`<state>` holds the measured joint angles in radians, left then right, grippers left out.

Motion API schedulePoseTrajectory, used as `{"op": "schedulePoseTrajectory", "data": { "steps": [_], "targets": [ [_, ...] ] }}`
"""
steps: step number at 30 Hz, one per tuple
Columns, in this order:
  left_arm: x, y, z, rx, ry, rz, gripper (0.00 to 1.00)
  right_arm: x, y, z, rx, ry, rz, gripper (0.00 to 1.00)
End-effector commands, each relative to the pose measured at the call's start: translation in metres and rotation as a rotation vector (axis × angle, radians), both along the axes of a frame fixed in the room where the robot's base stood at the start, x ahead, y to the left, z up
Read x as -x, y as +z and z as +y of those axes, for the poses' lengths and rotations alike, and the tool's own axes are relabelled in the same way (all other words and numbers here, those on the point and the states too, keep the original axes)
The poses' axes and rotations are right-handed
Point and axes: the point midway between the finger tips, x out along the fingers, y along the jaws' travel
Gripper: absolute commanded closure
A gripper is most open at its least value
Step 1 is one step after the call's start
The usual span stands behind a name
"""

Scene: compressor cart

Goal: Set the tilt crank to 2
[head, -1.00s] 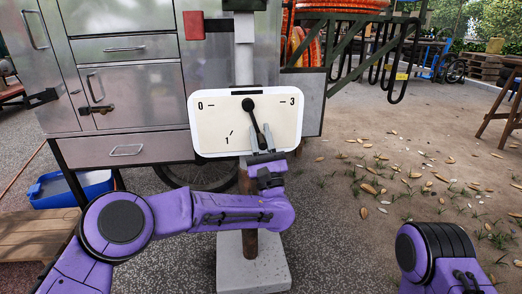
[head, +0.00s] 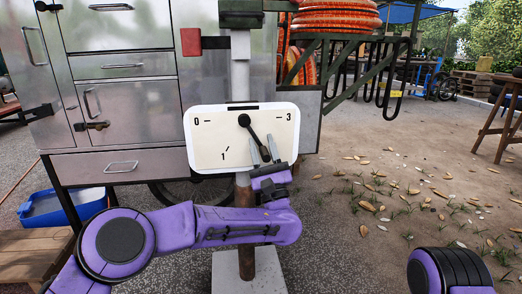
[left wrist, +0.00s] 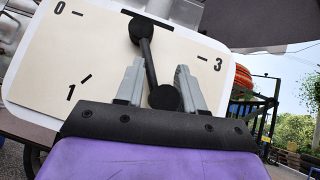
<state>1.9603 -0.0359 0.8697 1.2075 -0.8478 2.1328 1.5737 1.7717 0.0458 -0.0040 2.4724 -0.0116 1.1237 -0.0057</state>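The tilt crank (head: 255,137) is a black lever on a white panel (head: 212,150) marked 0, 1 and 3. Its pivot is at the panel's top middle, and the lever points down and right, between the 1 and the 3. The mark for 2 does not show; my gripper covers that part. My left gripper (head: 264,150) is at the panel's lower right edge. My right gripper is out of view.
A metal cabinet with drawers (head: 121,122) stands behind the panel on the left. The panel is on a post with a concrete foot (head: 232,268). A blue tub (head: 62,207) sits at the left. Open ground with leaves (head: 380,200) lies to the right.

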Motion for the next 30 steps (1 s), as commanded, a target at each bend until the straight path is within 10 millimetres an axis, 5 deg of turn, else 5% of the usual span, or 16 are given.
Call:
{"op": "schedulePoseTrajectory", "data": {
  "steps": [11, 22, 30],
  "targets": [
    [0.004, -0.005, 0.000, 0.005, 0.003, 0.005, 0.52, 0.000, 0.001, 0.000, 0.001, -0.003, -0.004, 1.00],
    [0.056, -0.060, -0.025, 0.002, -0.004, 0.003, 0.52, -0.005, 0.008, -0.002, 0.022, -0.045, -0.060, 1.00],
    [0.069, -0.074, -0.029, 0.005, 0.002, 0.001, 0.52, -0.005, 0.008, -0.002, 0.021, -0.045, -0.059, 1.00]
  ]
}}
